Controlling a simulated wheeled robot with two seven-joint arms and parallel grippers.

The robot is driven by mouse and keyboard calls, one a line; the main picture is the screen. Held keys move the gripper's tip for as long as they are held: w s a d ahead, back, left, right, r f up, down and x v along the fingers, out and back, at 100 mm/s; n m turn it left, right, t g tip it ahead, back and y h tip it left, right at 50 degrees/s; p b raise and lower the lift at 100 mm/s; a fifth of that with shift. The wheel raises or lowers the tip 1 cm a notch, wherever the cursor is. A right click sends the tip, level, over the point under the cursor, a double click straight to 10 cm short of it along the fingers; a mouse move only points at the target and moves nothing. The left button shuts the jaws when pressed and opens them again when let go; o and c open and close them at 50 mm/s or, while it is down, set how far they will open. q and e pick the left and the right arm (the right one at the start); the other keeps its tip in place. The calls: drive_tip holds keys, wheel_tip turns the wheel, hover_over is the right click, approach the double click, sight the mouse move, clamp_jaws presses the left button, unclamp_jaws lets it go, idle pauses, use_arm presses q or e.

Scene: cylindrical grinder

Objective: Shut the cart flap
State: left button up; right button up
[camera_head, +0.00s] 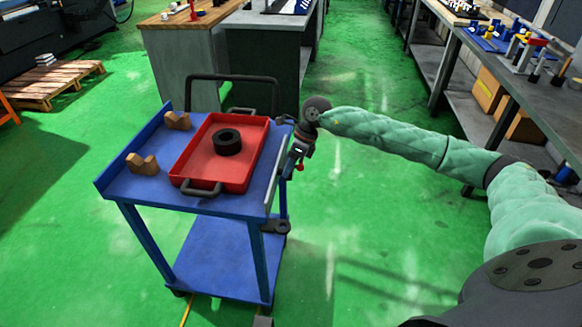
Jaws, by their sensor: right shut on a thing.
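The blue cart (232,204) stands in the middle of the view. A thin, pale upright edge, which looks like the cart flap (273,186), runs along the right side of its top. My right gripper (287,172) is at this right side, pointing down and shut on what looks like the flap. The fingertips are small and partly hidden, so the exact grip point is unclear. My left gripper is out of view.
A red tray (179,174) with a black ring (228,142) and two wooden V-shaped blocks (143,164) (178,121) sit on the cart top. A dark push handle (232,78) rises behind. Workbenches stand behind and at right; a pallet (45,82) lies at left. Green floor is clear around the cart.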

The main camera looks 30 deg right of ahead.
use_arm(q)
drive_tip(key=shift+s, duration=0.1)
use_arm(e)
drive_tip(key=shift+a+r, duration=0.1)
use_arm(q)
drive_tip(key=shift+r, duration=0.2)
use_arm(e)
drive_tip(key=o, duration=1)
drive_tip(key=shift+w, duration=0.1)
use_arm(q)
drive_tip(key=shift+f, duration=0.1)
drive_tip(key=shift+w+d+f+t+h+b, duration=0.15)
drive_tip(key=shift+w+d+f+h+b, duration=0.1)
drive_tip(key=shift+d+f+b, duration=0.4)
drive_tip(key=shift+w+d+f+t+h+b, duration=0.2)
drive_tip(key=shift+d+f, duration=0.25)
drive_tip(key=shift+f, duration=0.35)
use_arm(e)
drive_tip(key=shift+v, duration=3.85)
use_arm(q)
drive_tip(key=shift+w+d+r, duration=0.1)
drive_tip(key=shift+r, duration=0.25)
use_arm(e)
drive_tip(key=shift+w+a, duration=0.1)
